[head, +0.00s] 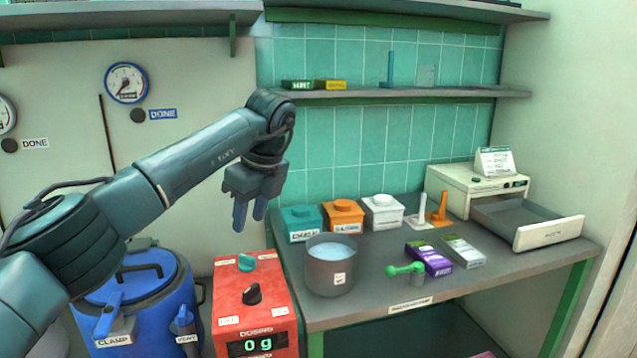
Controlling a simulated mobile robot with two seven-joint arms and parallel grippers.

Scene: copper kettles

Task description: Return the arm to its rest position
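My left arm (200,158) comes in from the left and reaches up and across the middle of the head view. Its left gripper (249,222) hangs pointing down above the red dosing machine (255,310), left of the table. Its two blue fingers have a gap between them with nothing in it, so it is open and empty. It touches nothing that I can see. My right gripper is not in view.
A blue drum (135,300) stands below my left arm. The grey table (440,285) bears a grey pot (331,272) of pale blue contents, several lidded boxes, a green scoop (405,269) and a machine with an open drawer (549,233). A shelf (430,94) runs above.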

